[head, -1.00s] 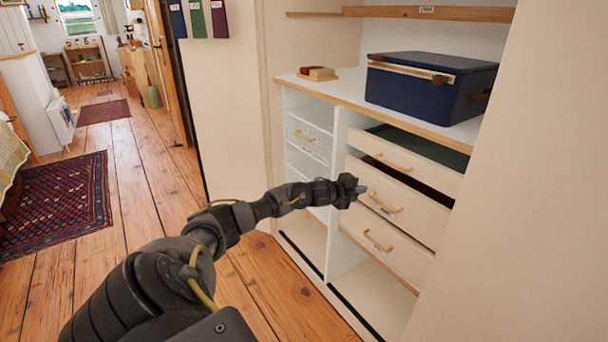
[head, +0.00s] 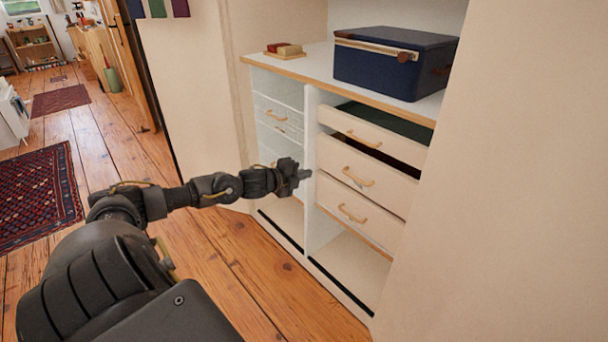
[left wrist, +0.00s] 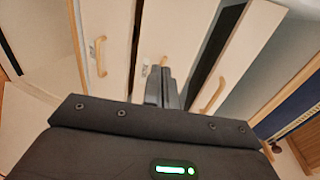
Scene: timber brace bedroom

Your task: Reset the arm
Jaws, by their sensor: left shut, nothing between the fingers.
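My left arm reaches in from the lower left in the head view. Its gripper (head: 304,174) is shut and empty, just left of the front of the middle drawer (head: 352,186). The gripper also shows in the left wrist view (left wrist: 164,74), with its fingers together in front of the drawer fronts. The top drawer (head: 385,138) and the middle drawer are pulled out, with a dark gap above each. The bottom drawer (head: 338,213) sits below them. My right gripper is not in view.
A navy box (head: 390,75) stands on the white counter (head: 310,62), beside small red and tan blocks (head: 284,49). A beige wall (head: 490,190) closes the right side. Wooden floor (head: 100,150) with rugs lies open at left.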

